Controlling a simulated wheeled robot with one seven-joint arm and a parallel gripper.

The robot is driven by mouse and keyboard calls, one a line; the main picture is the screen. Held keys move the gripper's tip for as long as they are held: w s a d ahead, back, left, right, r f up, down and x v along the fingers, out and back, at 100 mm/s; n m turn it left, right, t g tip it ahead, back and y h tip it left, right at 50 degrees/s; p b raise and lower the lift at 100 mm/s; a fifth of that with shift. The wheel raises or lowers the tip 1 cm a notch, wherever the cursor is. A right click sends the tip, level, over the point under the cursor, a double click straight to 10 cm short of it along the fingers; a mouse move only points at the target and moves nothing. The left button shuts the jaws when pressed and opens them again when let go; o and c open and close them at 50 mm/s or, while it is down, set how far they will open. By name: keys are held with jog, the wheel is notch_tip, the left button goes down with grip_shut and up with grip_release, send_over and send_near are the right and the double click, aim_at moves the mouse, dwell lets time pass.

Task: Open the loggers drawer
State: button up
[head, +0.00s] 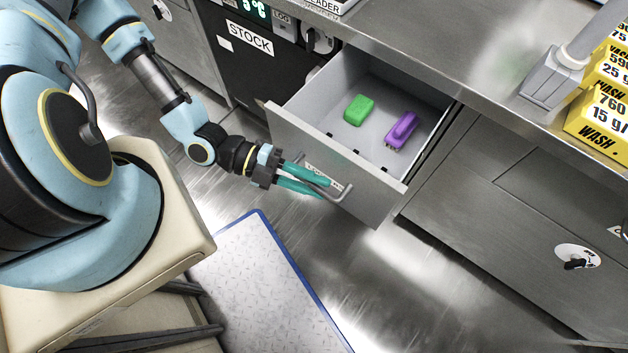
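A grey drawer (378,205) stands pulled far out from under the steel counter. Inside lie a green block-like item (359,110) and a purple brush-like item (402,130), apart from each other. The drawer front has a bar handle (338,195) and a pale label (337,183) that my gripper mostly covers, so its words cannot be read. My gripper (322,186) is at the handle, its two teal fingers closed around the bar from the left, hiding part of it.
A black unit marked STOCK (250,38) stands left of the drawer. Right of it is a closed cabinet front (500,215) with a round lock plate (578,257). Yellow WASH boxes (600,122) stand on the counter (440,50). A blue-edged mat (265,290) lies on the floor below.

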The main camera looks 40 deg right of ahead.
jog(key=shift+o, duration=1.4)
jog(key=b+v, duration=0.2)
jog(key=v, duration=0.8)
jog(key=shift+w+a, duration=0.2)
jog(key=shift+w, duration=0.1)
jog(key=shift+r, duration=0.15)
jog(key=w+a+r+m+t+y+p, duration=0.1)
jog(key=w+a+r+m+t+y, duration=0.2)
jog(key=w+r+m, duration=0.4)
jog(key=w+a+r+m+t+y+p, duration=0.1)
jog(key=w+a+r+m+t+y, duration=0.2)
jog(key=w+a+r+m+t, duration=0.3)
jog(key=w+a+r+m+t+y+p, duration=0.2)
jog(key=w+a+r+m, duration=0.5)
jog(key=r+m, duration=0.6)
jog(key=w+m+t+y, duration=0.1)
jog(key=m+t, duration=0.1)
jog(key=m, duration=0.5)
jog(key=shift+w+a+t, duration=0.3)
jog(key=shift+a+t, duration=0.05)
jog(key=shift+t, duration=0.05)
